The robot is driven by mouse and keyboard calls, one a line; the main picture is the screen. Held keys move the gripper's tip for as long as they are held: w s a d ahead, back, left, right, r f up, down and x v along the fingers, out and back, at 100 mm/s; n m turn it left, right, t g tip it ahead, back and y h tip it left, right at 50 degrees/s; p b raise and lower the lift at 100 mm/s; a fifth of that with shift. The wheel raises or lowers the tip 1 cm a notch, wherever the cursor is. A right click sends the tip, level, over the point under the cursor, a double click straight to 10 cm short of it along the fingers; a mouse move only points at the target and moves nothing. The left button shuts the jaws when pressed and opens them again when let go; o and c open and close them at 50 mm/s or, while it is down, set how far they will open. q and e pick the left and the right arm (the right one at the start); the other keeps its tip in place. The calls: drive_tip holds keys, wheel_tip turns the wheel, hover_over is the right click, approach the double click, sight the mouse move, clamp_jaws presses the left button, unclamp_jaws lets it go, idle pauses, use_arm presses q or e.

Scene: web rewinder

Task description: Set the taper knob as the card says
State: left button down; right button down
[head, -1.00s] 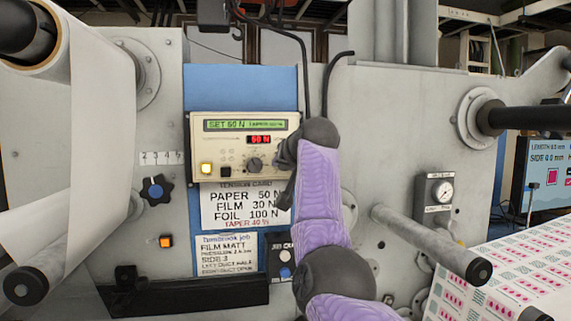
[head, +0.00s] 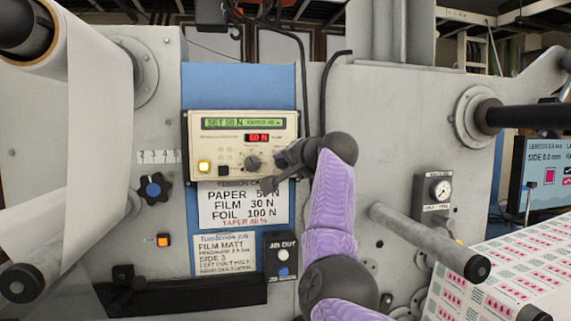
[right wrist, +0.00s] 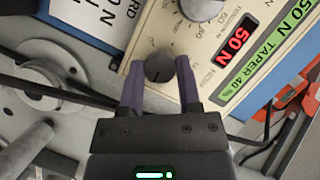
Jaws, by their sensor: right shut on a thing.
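The cream control box (head: 215,165) carries a green display (head: 243,123), a red readout (head: 257,138) and a large dark knob (head: 253,163). My right gripper (head: 281,164) reaches the box's lower right from the right. In the right wrist view its fingers are shut on a smaller round dark knob (right wrist: 158,68). The large knob (right wrist: 201,6) is beside it. The wrist view display (right wrist: 260,60) reads 50 N and TAPER 40. My left gripper is not in view.
A grey roller (head: 430,242) projects at the right. A black cable hangs close to my right gripper.

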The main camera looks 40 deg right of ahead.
drive_tip(key=shift+f, duration=0.15)
idle(0.3)
drive_tip(key=shift+c, duration=1.4)
unclamp_jaws()
drive_tip(key=b+v, duration=0.6)
drive_tip(key=v, duration=0.4)
drive_tip(key=shift+b, duration=0.4)
